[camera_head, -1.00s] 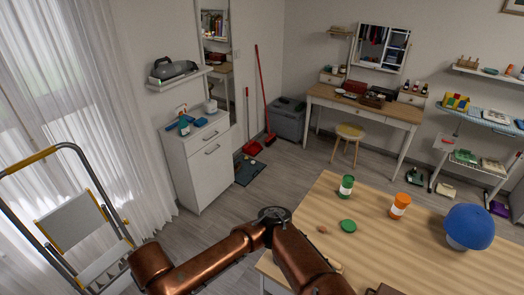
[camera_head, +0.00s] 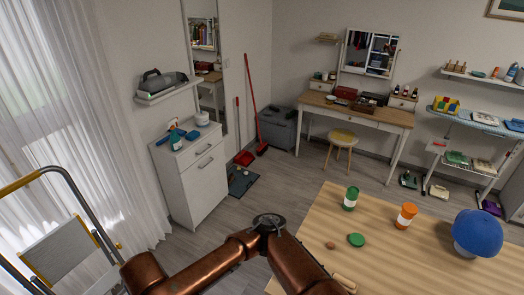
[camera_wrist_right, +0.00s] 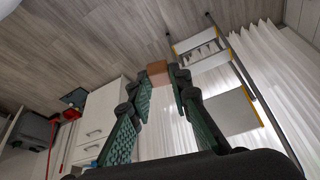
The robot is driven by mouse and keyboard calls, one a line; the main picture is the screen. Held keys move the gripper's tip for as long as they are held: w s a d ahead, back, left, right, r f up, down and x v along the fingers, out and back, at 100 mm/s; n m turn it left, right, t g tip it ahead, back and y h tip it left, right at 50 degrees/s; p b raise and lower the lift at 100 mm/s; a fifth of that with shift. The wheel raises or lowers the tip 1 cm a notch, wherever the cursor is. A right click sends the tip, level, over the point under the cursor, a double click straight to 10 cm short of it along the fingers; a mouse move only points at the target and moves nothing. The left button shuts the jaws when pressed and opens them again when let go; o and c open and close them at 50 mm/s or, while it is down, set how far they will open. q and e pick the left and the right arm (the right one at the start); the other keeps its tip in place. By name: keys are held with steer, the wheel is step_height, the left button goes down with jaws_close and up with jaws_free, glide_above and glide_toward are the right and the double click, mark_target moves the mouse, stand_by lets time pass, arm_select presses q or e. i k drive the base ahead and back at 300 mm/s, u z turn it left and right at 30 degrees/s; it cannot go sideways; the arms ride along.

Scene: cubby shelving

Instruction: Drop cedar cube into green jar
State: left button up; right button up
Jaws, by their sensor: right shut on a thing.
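The green jar (camera_head: 350,199), with a pale band, stands upright near the far left edge of the wooden table (camera_head: 450,277). A flat green disc like a lid (camera_head: 356,240) lies in front of it. In the right wrist view, my right gripper (camera_wrist_right: 158,78) is shut on the small brown cedar cube (camera_wrist_right: 157,68), held between its fingertips. The cube is over the floor side in that view, with no table beneath it visible.
An orange jar (camera_head: 405,216) and a blue cap (camera_head: 478,233) stand to the right of the green jar. A small brown object (camera_head: 330,245) and a tan stick (camera_head: 344,283) lie nearer.

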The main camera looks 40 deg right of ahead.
mark_target(349, 207)
steer(key=z, duration=0.55)
steer(key=i, duration=1.85)
steer(key=z, duration=1.2)
steer(key=i, duration=1.45)
steer(key=z, duration=1.6)
steer(key=i, duration=0.6)
steer(key=z, duration=0.5)
